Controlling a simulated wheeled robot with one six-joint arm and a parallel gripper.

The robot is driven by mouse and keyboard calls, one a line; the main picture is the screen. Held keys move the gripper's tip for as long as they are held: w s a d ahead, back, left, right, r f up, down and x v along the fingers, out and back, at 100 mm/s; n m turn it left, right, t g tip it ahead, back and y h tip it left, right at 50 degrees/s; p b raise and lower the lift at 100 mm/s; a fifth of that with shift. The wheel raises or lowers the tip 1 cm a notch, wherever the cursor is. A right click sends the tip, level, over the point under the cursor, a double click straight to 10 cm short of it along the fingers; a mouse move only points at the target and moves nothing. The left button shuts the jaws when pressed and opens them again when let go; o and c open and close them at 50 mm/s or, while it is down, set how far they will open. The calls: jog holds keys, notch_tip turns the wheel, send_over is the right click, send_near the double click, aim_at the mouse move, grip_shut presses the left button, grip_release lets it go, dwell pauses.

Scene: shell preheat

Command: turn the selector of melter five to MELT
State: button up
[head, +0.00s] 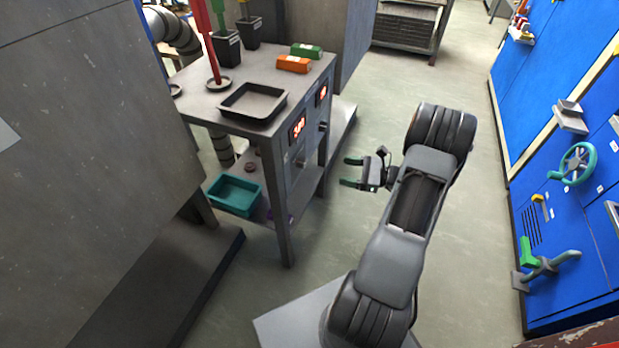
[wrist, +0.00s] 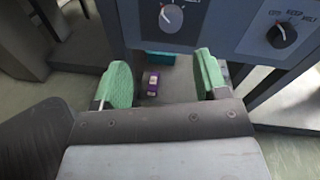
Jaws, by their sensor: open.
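Two selector knobs show on the bench's front panels in the wrist view. I cannot read which melter is five. In the head view the bench (head: 312,78) carries red displays (head: 298,127) above small knobs (head: 323,126). My gripper (head: 351,172) is open and empty, in free air right of the bench front. Its green fingers (wrist: 163,76) point at the panel, below the knobs and apart from them.
On the bench are a dark tray (head: 232,103), an orange block (head: 294,64) and a green block (head: 306,51). Blue cabinets (head: 560,215) stand right; floor between is clear.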

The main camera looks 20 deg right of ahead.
aim_at(306, 163)
jog(key=shift+m+t, duration=0.5)
jog(key=shift+t, duration=0.1)
jog(key=b+x, duration=0.1)
jog(key=x, duration=0.3)
jog(key=f+b+x, duration=0.1)
jog(key=x, duration=0.3)
jog(key=f+b+x, duration=0.1)
jog(key=x, duration=0.3)
jog(key=shift+w+f, duration=0.15)
jog(key=shift+w, duration=0.45)
jog(key=shift+d, duration=0.1)
jog(key=c, duration=0.9)
